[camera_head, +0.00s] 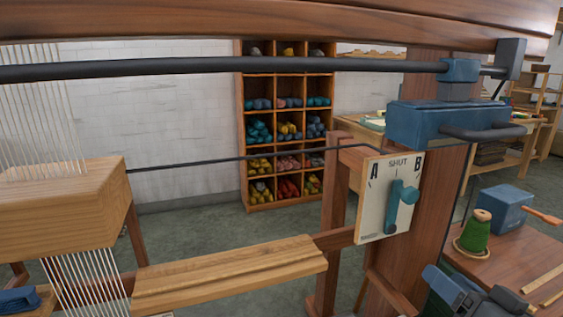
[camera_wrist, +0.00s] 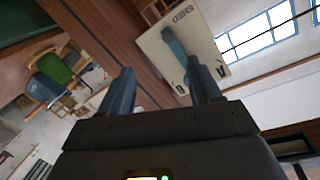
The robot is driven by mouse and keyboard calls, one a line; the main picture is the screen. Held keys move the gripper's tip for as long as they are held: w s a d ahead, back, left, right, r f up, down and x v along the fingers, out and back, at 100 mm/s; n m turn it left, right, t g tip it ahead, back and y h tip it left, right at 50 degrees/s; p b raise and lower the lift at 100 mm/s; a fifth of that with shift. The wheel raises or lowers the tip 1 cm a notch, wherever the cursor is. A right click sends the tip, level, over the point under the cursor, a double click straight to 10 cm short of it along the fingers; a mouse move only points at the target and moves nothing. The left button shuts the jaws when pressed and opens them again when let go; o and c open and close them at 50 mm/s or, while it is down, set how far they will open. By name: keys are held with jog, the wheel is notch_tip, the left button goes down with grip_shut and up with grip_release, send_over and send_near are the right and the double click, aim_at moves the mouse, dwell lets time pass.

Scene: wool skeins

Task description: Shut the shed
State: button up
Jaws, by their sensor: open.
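The shed plate (camera_head: 369,218) is a cream board on the loom's right post, marked A, SHUT and B. Its teal lever (camera_head: 402,196) rises from low on the plate with its knob standing out; it points up near SHUT, but I cannot tell the exact mark. The lever (camera_wrist: 174,44) also shows in the wrist view, partly behind a finger, on the plate (camera_wrist: 203,42). My gripper (camera_head: 470,288) is at the lower right in the head view, below and right of the plate. In the wrist view my gripper (camera_wrist: 162,78) is open and empty, apart from the lever.
The wooden post (camera_head: 428,210) stands right behind the plate. A blue housing (camera_head: 440,122) with a dark bar is above it. A side table (camera_head: 500,262) at right holds a green cone (camera_head: 475,237) and a blue box (camera_head: 497,208). The breast beam (camera_head: 230,275) lies left.

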jog(key=s+a+f+g+h, duration=0.1)
jog(key=s+f+h, duration=0.1)
jog(key=s+f, duration=0.5)
jog(key=s+a+f+h, duration=0.1)
jog(key=s+f, duration=0.2)
jog(key=s, duration=0.9)
jog(key=s+a+r+n, duration=0.1)
jog(key=s+a+r, duration=0.1)
jog(key=s, duration=0.7)
jog(key=s+a+r+n, duration=0.2)
jog(key=s+a, duration=0.1)
jog(key=s, duration=0.7)
jog(key=shift+s+a+r+g, duration=0.2)
jog(key=shift+r+g, duration=0.05)
jog(key=shift+g, duration=0.05)
jog(key=shift+a, duration=0.1)
